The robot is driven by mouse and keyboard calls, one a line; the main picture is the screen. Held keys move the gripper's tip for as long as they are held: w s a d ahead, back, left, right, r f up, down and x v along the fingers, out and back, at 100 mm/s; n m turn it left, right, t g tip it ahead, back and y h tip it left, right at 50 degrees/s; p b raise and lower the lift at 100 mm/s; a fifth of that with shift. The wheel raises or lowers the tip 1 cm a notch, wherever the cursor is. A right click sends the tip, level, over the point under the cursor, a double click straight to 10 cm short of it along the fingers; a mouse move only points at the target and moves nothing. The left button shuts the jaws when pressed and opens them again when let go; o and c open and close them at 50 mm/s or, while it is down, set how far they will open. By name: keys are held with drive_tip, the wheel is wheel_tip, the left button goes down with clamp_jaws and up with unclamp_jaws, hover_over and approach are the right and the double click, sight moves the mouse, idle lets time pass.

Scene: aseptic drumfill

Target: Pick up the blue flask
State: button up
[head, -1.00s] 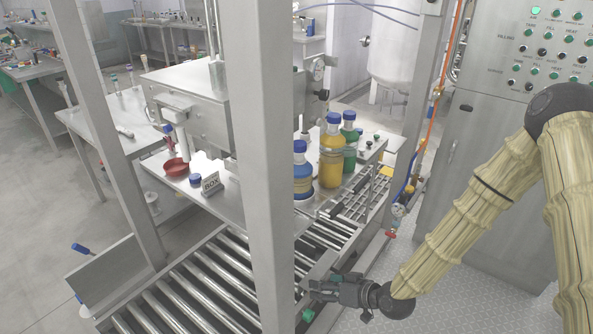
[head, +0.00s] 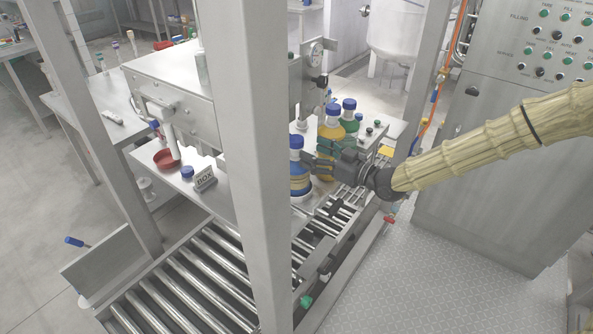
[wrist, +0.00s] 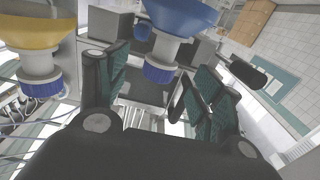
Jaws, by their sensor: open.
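The blue flask (head: 299,181) stands upright on the bench shelf, partly hidden by the grey post. In the wrist view the blue flask (wrist: 182,14) appears upside down, its blue cap and white neck between my finger pads. My gripper (head: 314,161) is open, with its fingertips at the flask's right side near the neck. In the wrist view my gripper (wrist: 160,82) shows dark fingers with green pads spread apart. I cannot tell whether either finger touches the flask.
The yellow flask (head: 331,126) and the green flask (head: 348,117) stand close behind my gripper. Rollers (head: 190,270) run below.

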sight(296, 145)
drive_tip(key=shift+w+a, duration=0.45)
drive_tip(key=shift+a, duration=0.05)
drive_tip(key=shift+w+a+r+p, duration=0.15)
drive_tip(key=shift+w+a+p, duration=0.05)
drive_tip(key=shift+a+p, duration=0.4)
drive_tip(key=shift+f+p+x, duration=0.2)
drive_tip(key=shift+p+x, duration=0.65)
drive_tip(key=shift+x, duration=1.2)
drive_tip(key=shift+r, duration=0.1)
clamp_jaws()
